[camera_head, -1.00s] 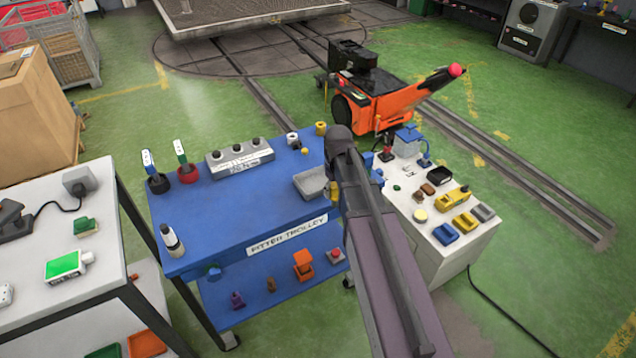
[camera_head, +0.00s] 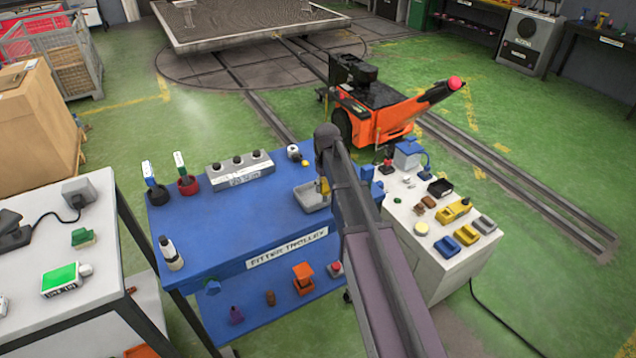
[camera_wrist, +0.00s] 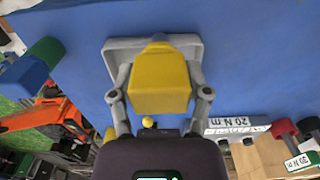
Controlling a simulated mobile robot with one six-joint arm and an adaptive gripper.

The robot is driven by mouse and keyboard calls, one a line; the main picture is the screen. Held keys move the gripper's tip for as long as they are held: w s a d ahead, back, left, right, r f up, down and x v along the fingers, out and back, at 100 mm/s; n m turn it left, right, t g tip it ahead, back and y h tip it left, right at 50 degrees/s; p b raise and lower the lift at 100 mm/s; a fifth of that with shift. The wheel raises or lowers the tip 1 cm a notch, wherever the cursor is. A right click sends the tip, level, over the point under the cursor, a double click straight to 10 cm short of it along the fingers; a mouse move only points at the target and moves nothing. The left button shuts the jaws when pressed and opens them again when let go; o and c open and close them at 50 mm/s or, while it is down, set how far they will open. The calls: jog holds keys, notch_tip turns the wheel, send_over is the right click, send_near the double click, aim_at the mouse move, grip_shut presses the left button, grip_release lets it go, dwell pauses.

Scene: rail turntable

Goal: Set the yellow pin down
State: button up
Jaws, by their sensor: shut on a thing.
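The yellow pin (camera_wrist: 158,85) is between the two fingers of my gripper (camera_wrist: 160,98) in the wrist view, and the gripper is shut on it. Behind it in that view lies a grey tray (camera_wrist: 116,49) on the blue trolley top. In the head view the pin (camera_head: 323,187) shows as a small yellow patch at the right side of the grey tray (camera_head: 304,195). My arm hides most of the gripper there. I cannot tell whether the pin touches the tray.
The blue fitter trolley (camera_head: 225,225) has clear top to the tray's left. A small yellow ball (camera_head: 305,163) and a white cylinder (camera_head: 293,151) sit behind the tray. A grey box with knobs (camera_head: 240,170) stands further left. A white bench (camera_head: 440,268) with small parts is at right.

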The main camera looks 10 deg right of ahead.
jog(key=w, duration=0.5)
jog(key=shift+w+a+f, duration=0.3)
jog(key=shift+w+a, duration=0.1)
jog(key=shift+w, duration=0.1)
jog(key=shift+w+f+b, duration=0.3)
jog(key=shift+f+b, duration=0.65)
jog(key=shift+b, duration=0.1)
jog(key=shift+w+f+b, duration=0.25)
jog(key=shift+f+b, duration=0.65)
jog(key=shift+b, duration=0.1)
jog(key=shift+f, duration=0.15)
jog(key=o, duration=1.3)
